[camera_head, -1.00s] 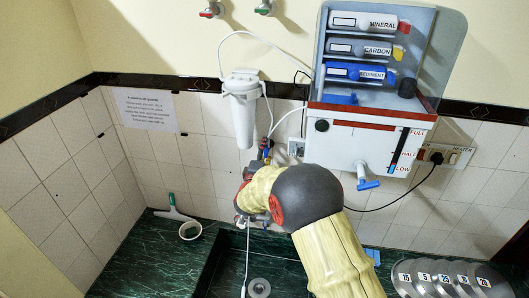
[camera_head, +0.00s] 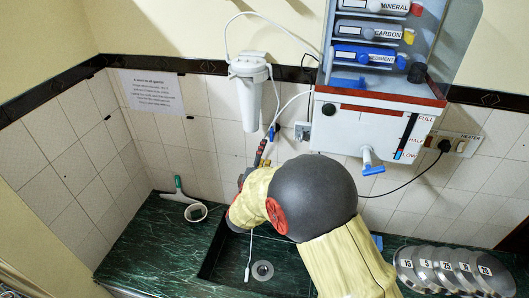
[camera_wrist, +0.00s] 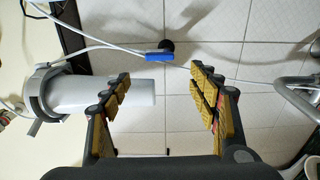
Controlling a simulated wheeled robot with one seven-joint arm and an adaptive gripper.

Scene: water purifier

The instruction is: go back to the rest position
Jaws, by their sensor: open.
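My gripper (camera_wrist: 160,80) is open in the wrist view, with its padded fingers spread and nothing between them. The white cylindrical filter housing (camera_wrist: 115,92) lies beyond the left finger, partly hidden by it. A blue valve (camera_wrist: 158,57) on a white tube shows just beyond the gap between the fingers. In the head view, my arm's dark rounded joint covers most of the gripper. The filter housing (camera_head: 249,92) hangs on the tiled wall there, beside the blue valve (camera_head: 273,132).
The purifier (camera_head: 375,110) with its labelled cartridges is on the wall at the right. Numbered grey discs (camera_head: 450,268) stand on the green counter. A sink (camera_head: 225,268) lies under the arm.

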